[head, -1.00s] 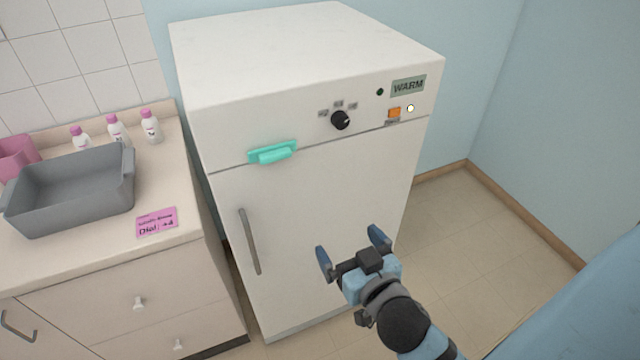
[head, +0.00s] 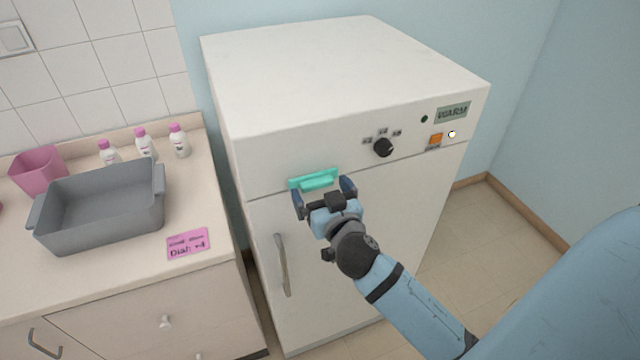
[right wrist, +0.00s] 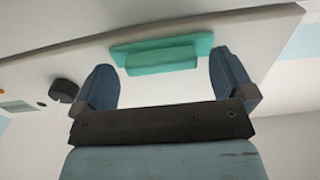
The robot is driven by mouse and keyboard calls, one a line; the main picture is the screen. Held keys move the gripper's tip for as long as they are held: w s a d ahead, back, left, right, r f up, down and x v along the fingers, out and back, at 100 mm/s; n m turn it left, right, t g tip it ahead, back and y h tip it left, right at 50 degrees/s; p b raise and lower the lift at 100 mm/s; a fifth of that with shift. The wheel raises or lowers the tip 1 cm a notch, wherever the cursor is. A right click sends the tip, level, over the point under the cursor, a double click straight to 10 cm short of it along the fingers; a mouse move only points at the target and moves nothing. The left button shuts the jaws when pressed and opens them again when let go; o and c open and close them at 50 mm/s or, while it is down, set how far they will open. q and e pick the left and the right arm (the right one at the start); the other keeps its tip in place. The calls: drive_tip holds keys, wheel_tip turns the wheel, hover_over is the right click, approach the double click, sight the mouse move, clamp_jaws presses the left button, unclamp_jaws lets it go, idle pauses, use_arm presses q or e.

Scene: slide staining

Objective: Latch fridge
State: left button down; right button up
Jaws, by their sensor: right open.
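The white fridge (head: 340,235) stands beside the counter with its door shut against the body. A teal latch (head: 315,180) sits at the top left of the door, by the seam under the control panel. My right gripper (head: 324,191) is open and empty in front of the latch, with one finger toward each end of it. In the right wrist view the latch (right wrist: 162,55) lies between and just beyond the two open fingers (right wrist: 163,85). I cannot tell whether they touch it. My left gripper is not in view.
The panel carries a black dial (head: 383,147), an orange switch (head: 435,139) and a WARM sign (head: 452,113). A grey door handle (head: 282,265) is below the latch. The counter (head: 215,225) holds a grey tub (head: 100,212), several bottles and a pink note (head: 188,243).

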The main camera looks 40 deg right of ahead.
drive_tip(key=shift+w, duration=0.4)
drive_tip(key=shift+c, duration=0.5)
drive_tip(key=c, duration=0.8)
